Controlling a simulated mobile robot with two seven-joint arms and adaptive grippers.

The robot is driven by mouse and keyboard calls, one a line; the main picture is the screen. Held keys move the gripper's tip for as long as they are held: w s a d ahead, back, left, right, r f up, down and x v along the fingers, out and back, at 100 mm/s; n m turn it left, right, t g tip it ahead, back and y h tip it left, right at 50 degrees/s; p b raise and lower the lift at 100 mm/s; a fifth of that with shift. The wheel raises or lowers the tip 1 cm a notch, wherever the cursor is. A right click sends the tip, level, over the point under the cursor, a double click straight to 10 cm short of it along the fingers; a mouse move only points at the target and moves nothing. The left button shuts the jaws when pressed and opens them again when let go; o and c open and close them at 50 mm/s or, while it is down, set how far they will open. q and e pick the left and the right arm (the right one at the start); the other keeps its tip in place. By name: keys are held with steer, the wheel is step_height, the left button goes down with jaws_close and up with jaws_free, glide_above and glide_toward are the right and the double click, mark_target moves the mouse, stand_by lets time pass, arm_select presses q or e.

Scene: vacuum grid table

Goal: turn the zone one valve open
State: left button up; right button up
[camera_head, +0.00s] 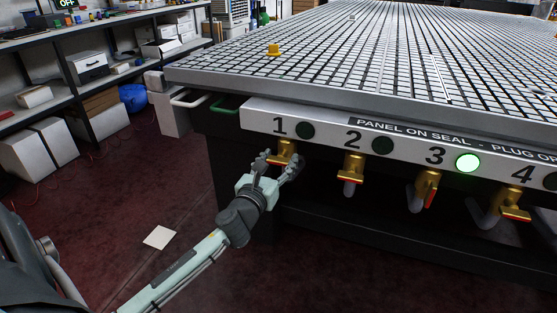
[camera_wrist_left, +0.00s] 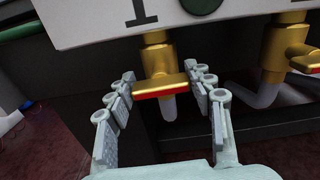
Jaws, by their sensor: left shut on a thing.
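The zone one valve (camera_head: 287,147) is a brass valve under the panel number 1 at the table's front left. In the left wrist view its body (camera_wrist_left: 158,58) hangs below the panel, with a white hose end under it. Its brass handle (camera_wrist_left: 160,88), red along the lower edge, lies crosswise to the pipe. My left gripper (camera_head: 278,162) is at this valve, with its fingers on either side of the handle and shut on it. The indicator (camera_head: 305,130) beside number 1 is dark. My right gripper is not in view.
The valves under 2 (camera_head: 353,166), 3 (camera_head: 427,190) and 4 (camera_head: 513,205) stand to the right along the panel (camera_head: 330,125). Indicator 3 (camera_head: 467,163) glows green. The grid table (camera_head: 360,55) is above. Shelves (camera_head: 60,75) stand at the left, with open floor between.

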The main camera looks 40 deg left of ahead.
arm_select(q)
steer(key=n, duration=0.2)
steer(key=shift+n+p, duration=0.4)
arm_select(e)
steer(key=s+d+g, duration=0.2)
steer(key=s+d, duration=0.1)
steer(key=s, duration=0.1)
arm_select(q)
steer(key=n, duration=0.3)
steer(key=shift+n+p, duration=0.3)
steer(key=shift+p, duration=0.1)
steer(key=n+p, duration=0.1)
steer(key=n, duration=0.3)
steer(key=shift+a+n, duration=0.1)
steer(key=shift+n, duration=0.2)
steer(key=n+p, duration=0.1)
steer(key=n, duration=0.2)
steer(key=shift+f+n+p, duration=0.1)
steer(key=shift+n+p, duration=0.2)
steer(key=shift+n, duration=1.5)
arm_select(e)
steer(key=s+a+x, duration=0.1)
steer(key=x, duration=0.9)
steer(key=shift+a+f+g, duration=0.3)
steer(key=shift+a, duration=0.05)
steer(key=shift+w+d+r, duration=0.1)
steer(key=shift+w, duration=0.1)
